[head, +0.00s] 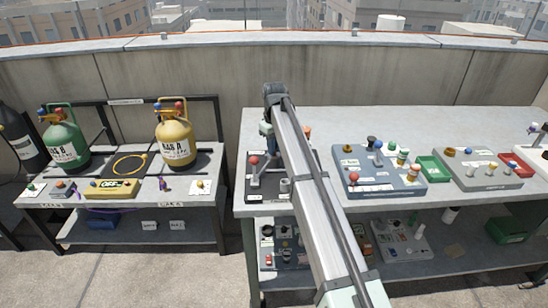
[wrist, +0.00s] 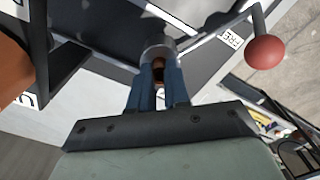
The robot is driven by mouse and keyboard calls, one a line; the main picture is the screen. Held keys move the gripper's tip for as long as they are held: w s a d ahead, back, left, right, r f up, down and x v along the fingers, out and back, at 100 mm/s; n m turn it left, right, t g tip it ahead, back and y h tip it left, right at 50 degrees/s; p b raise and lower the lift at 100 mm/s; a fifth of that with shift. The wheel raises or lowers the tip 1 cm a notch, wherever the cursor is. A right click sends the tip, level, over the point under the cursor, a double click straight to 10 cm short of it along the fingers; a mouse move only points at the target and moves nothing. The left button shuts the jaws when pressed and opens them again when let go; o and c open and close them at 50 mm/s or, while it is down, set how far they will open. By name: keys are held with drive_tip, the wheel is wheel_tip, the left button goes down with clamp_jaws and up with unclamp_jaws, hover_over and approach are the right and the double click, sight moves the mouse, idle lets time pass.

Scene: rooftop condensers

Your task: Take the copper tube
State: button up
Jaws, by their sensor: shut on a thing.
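My gripper (wrist: 158,80) shows in the wrist view as two blue fingers close together. A small copper-brown piece, the copper tube (wrist: 158,70), sits between the fingertips. A grey round collar or socket (wrist: 158,47) is right at the tube's far end; I cannot tell whether the tube is inside it or just in front of it. In the head view my gripper (head: 267,138) is above the dark tray (head: 262,196) at the left end of the right bench. The tube is too small or hidden to make out there.
A red-ball lever (wrist: 266,52) stands close to the right of my gripper, also in the head view (head: 254,161). An orange object (wrist: 12,55) is at left. The bench (head: 325,205) holds a blue-grey panel (head: 378,188) and green tray (head: 432,168). Gas cylinders (head: 174,140) stand left.

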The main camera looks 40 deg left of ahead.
clamp_jaws()
